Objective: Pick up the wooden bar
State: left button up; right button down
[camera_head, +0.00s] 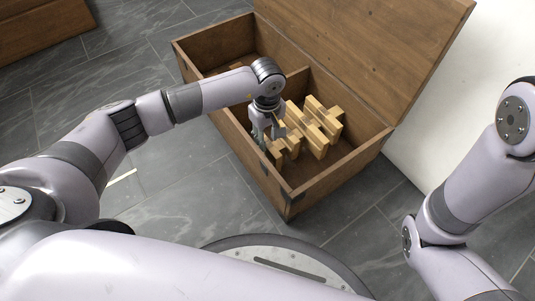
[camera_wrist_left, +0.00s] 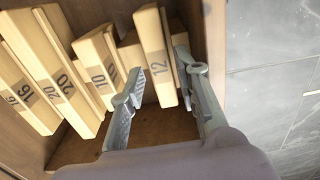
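Several pale wooden bars (camera_head: 318,132) stand in the right compartment of an open brown wooden chest (camera_head: 356,163). In the left wrist view the bars carry printed numbers such as 16, 20, 10 and 12. My left gripper (camera_head: 268,138) reaches down into the chest near its front wall. In the left wrist view its two fingers (camera_wrist_left: 160,63) are spread, one on each side of the bar marked 12 (camera_wrist_left: 155,58). I cannot tell whether either finger touches the bar. My right gripper is out of view; only the right arm shows.
The chest's raised lid (camera_head: 375,45) stands at the back right. A divider (camera_head: 289,52) separates the left compartment. Chest walls stand close around the left gripper. Grey tiled floor (camera_head: 190,172) lies clear in front. Another wooden piece (camera_head: 40,28) is at the far left.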

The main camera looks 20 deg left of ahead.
aim_at(268, 143)
pick_arm(q)
notch_tip(268, 143, down, 3)
jog(key=shift+b, duration=0.75)
jog(key=shift+r, duration=0.1)
grip_shut()
